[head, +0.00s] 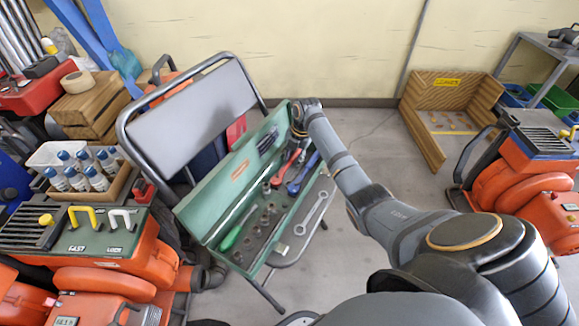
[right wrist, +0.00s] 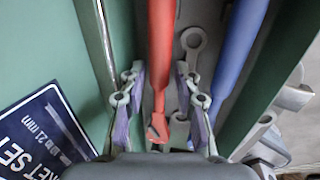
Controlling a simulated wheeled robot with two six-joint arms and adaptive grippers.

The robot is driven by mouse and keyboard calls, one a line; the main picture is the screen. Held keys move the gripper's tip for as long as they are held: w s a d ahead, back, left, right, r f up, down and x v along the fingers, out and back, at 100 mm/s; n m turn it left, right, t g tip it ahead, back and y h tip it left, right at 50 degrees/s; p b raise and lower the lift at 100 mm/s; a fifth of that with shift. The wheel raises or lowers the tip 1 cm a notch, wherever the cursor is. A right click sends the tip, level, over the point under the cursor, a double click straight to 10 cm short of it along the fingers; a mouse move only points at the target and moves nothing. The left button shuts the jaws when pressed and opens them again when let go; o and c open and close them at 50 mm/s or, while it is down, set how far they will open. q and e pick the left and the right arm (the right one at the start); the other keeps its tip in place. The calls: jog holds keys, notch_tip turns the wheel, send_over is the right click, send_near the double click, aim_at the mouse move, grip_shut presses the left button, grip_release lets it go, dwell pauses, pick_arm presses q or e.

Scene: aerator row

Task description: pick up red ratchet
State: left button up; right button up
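The red ratchet (head: 285,168) lies in the open green toolbox (head: 224,240), which rests on a folding chair. In the right wrist view the red ratchet (right wrist: 161,50) runs down the middle, between the two fingers of my right gripper (right wrist: 160,88). The fingers are apart, with a visible gap on each side of the ratchet. In the head view my right gripper (head: 299,130) points down over the far end of the toolbox, partly hidden by its own wrist. My left gripper is not in view.
A blue-handled tool (head: 303,174) lies close to the right of the ratchet; it also shows in the right wrist view (right wrist: 238,45). The toolbox walls are close around the gripper.

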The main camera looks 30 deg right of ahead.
aim_at(291, 157)
grip_shut()
dwell(0.4)
notch_tip(291, 157, up, 4)
jog(key=shift+r+p, duration=0.1)
jog(key=shift+p, duration=1.15)
pick_arm(q)
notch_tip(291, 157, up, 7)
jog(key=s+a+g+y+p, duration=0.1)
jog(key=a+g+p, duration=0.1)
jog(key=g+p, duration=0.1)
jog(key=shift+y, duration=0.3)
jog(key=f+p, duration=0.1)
jog(key=p, duration=0.1)
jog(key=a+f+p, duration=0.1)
jog(key=p, duration=0.1)
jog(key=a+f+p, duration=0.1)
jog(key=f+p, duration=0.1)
pick_arm(e)
jog(key=s+a+r, duration=0.1)
jog(key=s+r, duration=1.1)
jog(key=s, duration=0.1)
jog(key=shift+s+a, duration=0.3)
jog(key=shift+s, duration=0.1)
